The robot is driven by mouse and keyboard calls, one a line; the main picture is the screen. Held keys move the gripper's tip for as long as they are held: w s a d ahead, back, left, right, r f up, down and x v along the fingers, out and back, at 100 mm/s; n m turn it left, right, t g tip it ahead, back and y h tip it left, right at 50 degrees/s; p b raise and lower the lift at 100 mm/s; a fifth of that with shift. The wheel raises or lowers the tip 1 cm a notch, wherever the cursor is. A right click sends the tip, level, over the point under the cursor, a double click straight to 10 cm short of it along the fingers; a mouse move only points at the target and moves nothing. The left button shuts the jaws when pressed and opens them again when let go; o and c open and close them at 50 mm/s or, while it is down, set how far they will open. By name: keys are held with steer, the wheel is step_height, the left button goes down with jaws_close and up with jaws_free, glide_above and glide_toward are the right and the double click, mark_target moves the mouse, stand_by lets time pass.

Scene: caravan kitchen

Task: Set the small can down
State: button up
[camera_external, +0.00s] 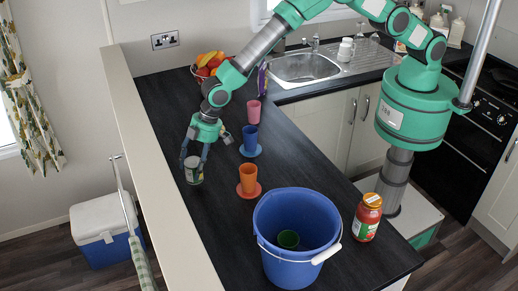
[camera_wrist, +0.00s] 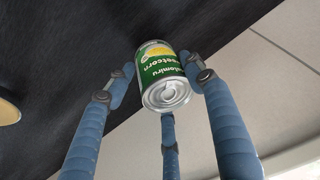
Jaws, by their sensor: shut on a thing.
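The small can (camera_external: 194,169) is a green-labelled tin of sweetcorn with silver ends. My gripper (camera_external: 196,161) is shut on it at the left side of the dark counter (camera_external: 212,228). In the wrist view the can (camera_wrist: 160,68) lies between the blue fingers of my gripper (camera_wrist: 162,80), its silver ring-pull end towards the camera. Two fingers touch its sides and a third is below it. The dark counter surface (camera_wrist: 70,60) shows behind the can. I cannot tell whether the can's base touches the counter.
Orange (camera_external: 249,177), blue (camera_external: 250,138) and pink (camera_external: 254,111) cups stand right of the can. A pale ledge (camera_external: 150,165) borders the counter's left edge.

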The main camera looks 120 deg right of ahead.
steer(key=shift+f, duration=1.5)
steer(key=shift+f, duration=0.1)
steer(key=o, duration=1.3)
steer(key=shift+f, duration=0.1)
steer(key=shift+o, duration=0.2)
steer(key=v, duration=1.2)
steer(key=shift+r, duration=0.25)
